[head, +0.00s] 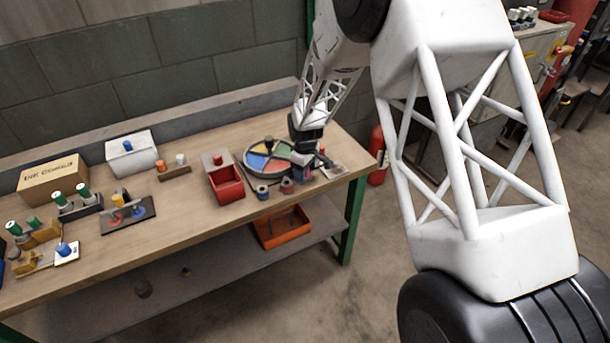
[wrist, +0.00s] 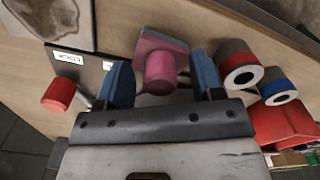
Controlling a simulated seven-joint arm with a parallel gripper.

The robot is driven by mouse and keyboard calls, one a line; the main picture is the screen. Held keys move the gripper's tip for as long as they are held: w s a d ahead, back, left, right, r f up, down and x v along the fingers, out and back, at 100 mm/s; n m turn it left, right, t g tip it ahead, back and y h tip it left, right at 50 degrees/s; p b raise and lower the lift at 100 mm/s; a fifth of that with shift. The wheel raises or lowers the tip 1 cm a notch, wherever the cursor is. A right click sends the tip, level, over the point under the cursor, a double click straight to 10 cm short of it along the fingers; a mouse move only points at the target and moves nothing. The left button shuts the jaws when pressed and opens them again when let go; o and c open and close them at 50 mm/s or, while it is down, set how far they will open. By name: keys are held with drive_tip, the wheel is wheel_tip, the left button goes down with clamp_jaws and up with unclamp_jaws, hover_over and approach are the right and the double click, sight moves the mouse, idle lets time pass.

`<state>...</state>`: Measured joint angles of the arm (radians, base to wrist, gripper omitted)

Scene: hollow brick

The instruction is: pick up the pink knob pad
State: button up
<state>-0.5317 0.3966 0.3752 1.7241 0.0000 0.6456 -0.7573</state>
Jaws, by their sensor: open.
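The pink knob pad (wrist: 161,56) is in the upper middle of the wrist view, a pink square base with a round pink knob facing me. My gripper (wrist: 161,82) is open, with one blue finger on either side of the knob. I cannot tell whether either finger touches it. In the head view my gripper (head: 306,150) is low over the right end of the bench, beside the round coloured tray. The pink pad is not clearly made out there, being small and close to the gripper.
A dark labelled plate (wrist: 78,68) with a red knob (wrist: 59,95) lies left of the pad. A red-and-grey ring (wrist: 238,66) and a blue-and-grey ring (wrist: 277,88) are close on the right. The round tray (head: 248,169) and red bin (head: 226,187) stand nearby.

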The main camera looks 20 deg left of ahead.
idle(0.4)
drive_tip(key=c, duration=1)
drive_tip(key=shift+r, duration=0.2)
drive_tip(key=shift+r, duration=0.85)
drive_tip(key=shift+s+d+r, duration=0.1)
drive_tip(key=shift+s+r, duration=0.05)
drive_tip(key=shift+r, duration=0.25)
drive_tip(key=shift+s+d+r, duration=0.1)
drive_tip(key=shift+s+r, duration=0.05)
drive_tip(key=shift+r, duration=0.25)
drive_tip(key=s+d+r, duration=0.1)
drive_tip(key=s+d, duration=0.6)
drive_tip(key=s, duration=0.6)
drive_tip(key=shift+s+d+r, duration=0.15)
drive_tip(key=shift+d+r, duration=0.05)
drive_tip(key=shift+d, duration=0.1)
